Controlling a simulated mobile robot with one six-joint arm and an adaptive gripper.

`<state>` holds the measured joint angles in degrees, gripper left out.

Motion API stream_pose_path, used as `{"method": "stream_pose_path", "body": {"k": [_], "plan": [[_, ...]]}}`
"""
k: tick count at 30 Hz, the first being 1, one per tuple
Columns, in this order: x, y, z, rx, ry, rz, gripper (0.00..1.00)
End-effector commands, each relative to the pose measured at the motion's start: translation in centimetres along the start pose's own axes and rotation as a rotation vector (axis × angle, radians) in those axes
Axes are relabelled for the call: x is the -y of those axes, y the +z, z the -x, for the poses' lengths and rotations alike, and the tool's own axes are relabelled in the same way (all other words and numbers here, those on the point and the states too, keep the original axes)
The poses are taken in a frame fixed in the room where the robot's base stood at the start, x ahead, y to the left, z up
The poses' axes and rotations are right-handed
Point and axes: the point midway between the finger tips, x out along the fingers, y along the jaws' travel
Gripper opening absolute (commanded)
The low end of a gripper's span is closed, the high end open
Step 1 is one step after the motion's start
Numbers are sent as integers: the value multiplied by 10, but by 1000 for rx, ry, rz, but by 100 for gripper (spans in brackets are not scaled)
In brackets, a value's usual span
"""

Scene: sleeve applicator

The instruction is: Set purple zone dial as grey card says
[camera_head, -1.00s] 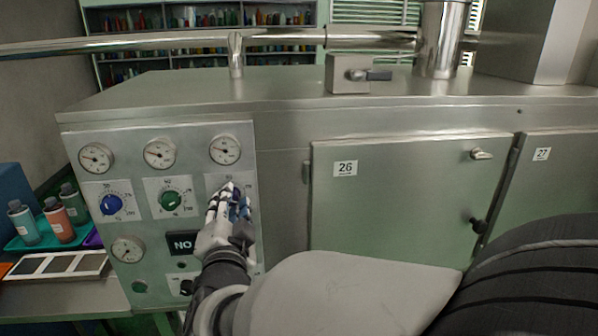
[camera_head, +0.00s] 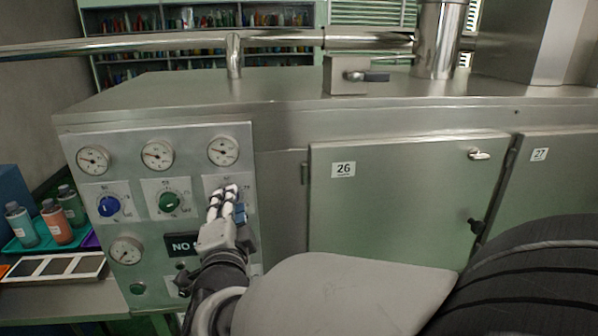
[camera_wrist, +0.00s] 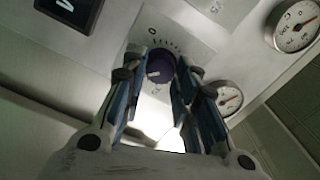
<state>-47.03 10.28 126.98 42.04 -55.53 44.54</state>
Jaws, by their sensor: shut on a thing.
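The purple zone dial (camera_wrist: 158,66) shows in the wrist view between my fingertips, on a pale plate with scale marks around it. My gripper (camera_wrist: 160,72) is shut on the dial, with a blue-padded finger on each side. In the head view my gripper (camera_head: 228,192) is at the third dial plate (camera_head: 213,182), and its fingers hide the dial there. The scale numbers are too small to read. I cannot make out a grey card in these views.
A blue dial (camera_head: 109,206) and a green dial (camera_head: 169,202) are to the left on the same panel. Gauges (camera_head: 223,151) sit above, and a black sign (camera_head: 181,245) is below left. Bottles stand on a teal tray (camera_head: 30,248) at far left. Door 26 (camera_head: 400,200) is to the right.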

Motion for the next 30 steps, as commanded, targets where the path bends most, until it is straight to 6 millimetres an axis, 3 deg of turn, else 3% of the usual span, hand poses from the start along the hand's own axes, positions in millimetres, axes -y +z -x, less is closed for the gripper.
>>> {"method": "stream_pose_path", "body": {"k": [4, 5, 13, 23, 30], "plan": [[1, 0, 0, -1, -2, -2, 4], [1, 0, 0, -1, -2, -2, 29], [1, 0, 0, -1, -1, 0, 47], [0, 0, 2, 0, 0, 0, 48], [1, 1, 34, 3, -2, -1, 48]]}}
